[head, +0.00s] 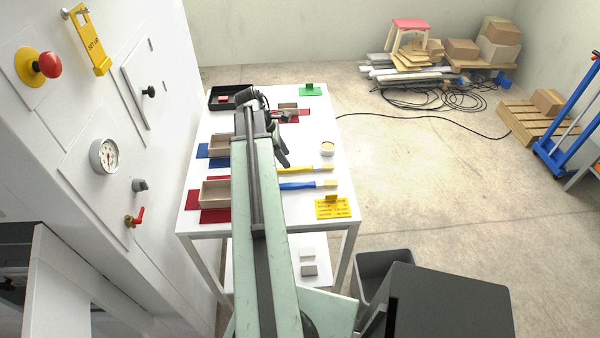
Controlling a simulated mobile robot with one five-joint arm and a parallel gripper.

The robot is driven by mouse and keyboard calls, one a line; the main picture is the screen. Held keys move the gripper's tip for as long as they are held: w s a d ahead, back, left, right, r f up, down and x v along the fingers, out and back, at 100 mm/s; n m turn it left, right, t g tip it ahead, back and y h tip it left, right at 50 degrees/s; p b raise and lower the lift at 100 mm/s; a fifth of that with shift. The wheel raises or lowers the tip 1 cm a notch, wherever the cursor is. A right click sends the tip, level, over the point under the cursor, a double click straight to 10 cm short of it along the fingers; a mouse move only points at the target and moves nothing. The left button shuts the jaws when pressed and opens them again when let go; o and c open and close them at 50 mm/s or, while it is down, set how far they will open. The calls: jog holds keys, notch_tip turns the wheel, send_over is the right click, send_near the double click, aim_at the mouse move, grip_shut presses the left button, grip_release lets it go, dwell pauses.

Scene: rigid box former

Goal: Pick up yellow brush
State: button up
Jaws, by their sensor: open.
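The yellow brush (298,168) lies on the white table (345,191), its bristle end to the right and its left end hidden behind my arm. A blue-handled brush (297,185) lies just nearer, roughly parallel to it. My gripper (281,150) is dark and small at the far end of my arm. It appears just beyond the yellow brush in the picture, with nothing seen in it. It is open, and its height above the table is hard to judge.
Open boxes (215,194) stand on red and blue mats at the table's left. A white panel wall (70,130) with knobs rises at left. Open floor (430,190) lies right.

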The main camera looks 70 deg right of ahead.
aim_at(293, 168)
jog(key=b+x, duration=0.4)
jog(key=x, duration=0.1)
jog(key=shift+s+a+f+b, duration=0.1)
jog(key=shift+f+b, duration=0.05)
jog(key=shift+b, duration=0.2)
grip_shut()
jog(key=shift+r+p, duration=0.3)
